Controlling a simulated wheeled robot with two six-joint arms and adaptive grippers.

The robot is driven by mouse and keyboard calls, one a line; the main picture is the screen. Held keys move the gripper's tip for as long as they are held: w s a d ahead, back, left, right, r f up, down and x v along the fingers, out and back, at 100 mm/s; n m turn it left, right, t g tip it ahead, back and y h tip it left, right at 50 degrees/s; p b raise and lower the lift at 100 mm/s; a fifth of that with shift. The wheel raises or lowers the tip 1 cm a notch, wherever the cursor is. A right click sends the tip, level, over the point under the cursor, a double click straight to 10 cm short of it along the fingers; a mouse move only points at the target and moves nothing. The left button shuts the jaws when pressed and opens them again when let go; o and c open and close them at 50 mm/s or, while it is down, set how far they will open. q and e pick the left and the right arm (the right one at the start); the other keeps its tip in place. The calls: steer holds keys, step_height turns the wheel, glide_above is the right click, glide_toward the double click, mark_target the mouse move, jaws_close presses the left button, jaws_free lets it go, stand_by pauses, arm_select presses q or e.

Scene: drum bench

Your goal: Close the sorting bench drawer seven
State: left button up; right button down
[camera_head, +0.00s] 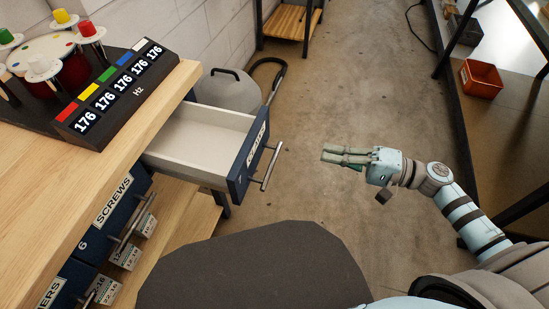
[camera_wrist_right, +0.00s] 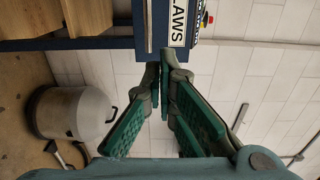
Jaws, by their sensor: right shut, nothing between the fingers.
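A drawer (camera_head: 200,140) with a pale, empty inside stands pulled out of the wooden bench. Its dark blue front (camera_head: 238,178) has a white label, which I can only partly read, and a long metal bar handle (camera_head: 271,166). My right gripper (camera_head: 326,154) is shut and empty. It is to the right of the handle, with a gap between them in the head view. In the right wrist view, the blue drawer front (camera_wrist_right: 142,26) with its label (camera_wrist_right: 177,22) appears just beyond the fingertips (camera_wrist_right: 166,76). My left gripper is not in view.
The bench top (camera_head: 60,190) carries a dark display panel (camera_head: 118,95) and coloured pegs around a drum. Lower drawers, one labelled SCREWS (camera_head: 113,202), sit at the left. A grey vacuum canister (camera_head: 229,90) stands behind the drawer. The floor around my right gripper is clear.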

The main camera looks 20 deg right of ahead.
mark_target(263, 137)
steer(key=x, duration=1.3)
steer(key=shift+w+a+r, duration=0.1)
steer(key=shift+a+r, duration=0.1)
steer(key=shift+r, duration=0.05)
